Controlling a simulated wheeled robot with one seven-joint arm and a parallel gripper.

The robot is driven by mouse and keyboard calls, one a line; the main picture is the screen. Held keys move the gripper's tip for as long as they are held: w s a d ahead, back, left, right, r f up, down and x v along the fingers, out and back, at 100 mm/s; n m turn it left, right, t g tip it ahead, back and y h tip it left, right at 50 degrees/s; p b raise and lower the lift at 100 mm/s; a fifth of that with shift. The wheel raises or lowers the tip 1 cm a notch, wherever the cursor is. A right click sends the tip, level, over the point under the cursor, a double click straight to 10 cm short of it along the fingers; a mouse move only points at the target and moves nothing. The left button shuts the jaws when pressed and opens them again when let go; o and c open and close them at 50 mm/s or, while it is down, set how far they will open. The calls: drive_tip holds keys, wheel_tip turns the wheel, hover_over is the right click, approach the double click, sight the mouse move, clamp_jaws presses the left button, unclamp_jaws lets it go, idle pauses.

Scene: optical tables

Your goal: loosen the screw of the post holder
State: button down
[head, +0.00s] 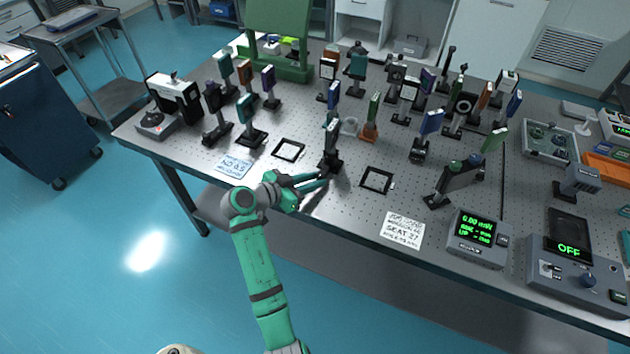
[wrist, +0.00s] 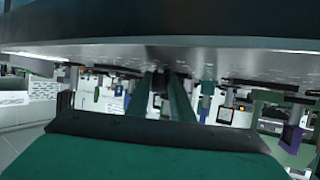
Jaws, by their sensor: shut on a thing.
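The post holder (head: 331,162) is a dark upright piece near the front edge of the perforated table, with a blue-grey plate mounted above it. My green gripper (head: 324,180) reaches in from the front left, its fingertips at the lower part of this holder. It is shut on the holder's screw, which is too small and too covered by the fingers to make out. In the wrist view, which looks upside down, the two green fingers (wrist: 172,95) run towards a dark post (wrist: 160,82) under the tabletop band.
Square black frames lie on either side, left (head: 288,150) and right (head: 376,181). A blue note (head: 234,166) and a white note (head: 403,231) lie along the front edge. Several mounted optics crowd behind. A meter (head: 477,238) stands at the front right.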

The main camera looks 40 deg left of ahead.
drive_tip(key=shift+s, duration=0.1)
idle(0.3)
drive_tip(key=c, duration=1.6)
unclamp_jaws()
drive_tip(key=shift+o, duration=0.2)
drive_tip(key=v, duration=1)
drive_tip(key=shift+s+a+r, duration=0.15)
drive_tip(key=shift+s+a, duration=0.1)
